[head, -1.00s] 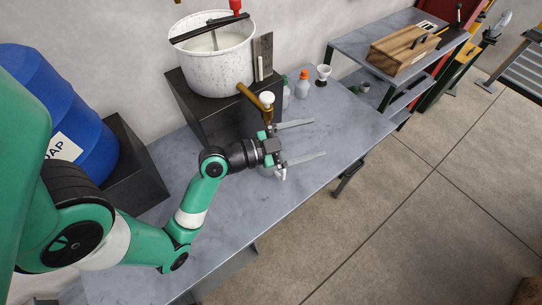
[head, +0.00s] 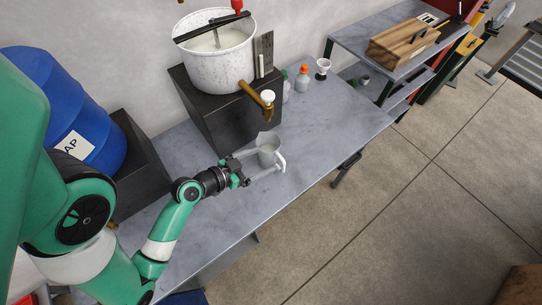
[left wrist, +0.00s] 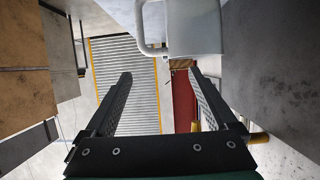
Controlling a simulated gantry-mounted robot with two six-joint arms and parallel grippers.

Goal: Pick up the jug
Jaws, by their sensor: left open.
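The jug (head: 268,152) is a pale grey, open-topped vessel with a white handle (head: 282,163) on its right side. It stands on the grey bench below the brass tap. My left gripper (head: 265,160) is open at the jug's near left side, its fingers reaching toward it and overlapping it in the head view. In the left wrist view the jug (left wrist: 197,28) is at the top, right of centre, with its handle to the left; nothing is between my left fingers (left wrist: 160,74). I cannot tell whether a finger touches it. My right gripper is not in view.
A white speckled pot (head: 214,58) with a brass tap (head: 257,99) stands on a dark block (head: 215,110) behind the jug. Small bottles (head: 302,79) and a white cup (head: 323,68) stand farther back. A blue drum (head: 65,110) is at left. The bench (head: 325,120) right of the jug is clear.

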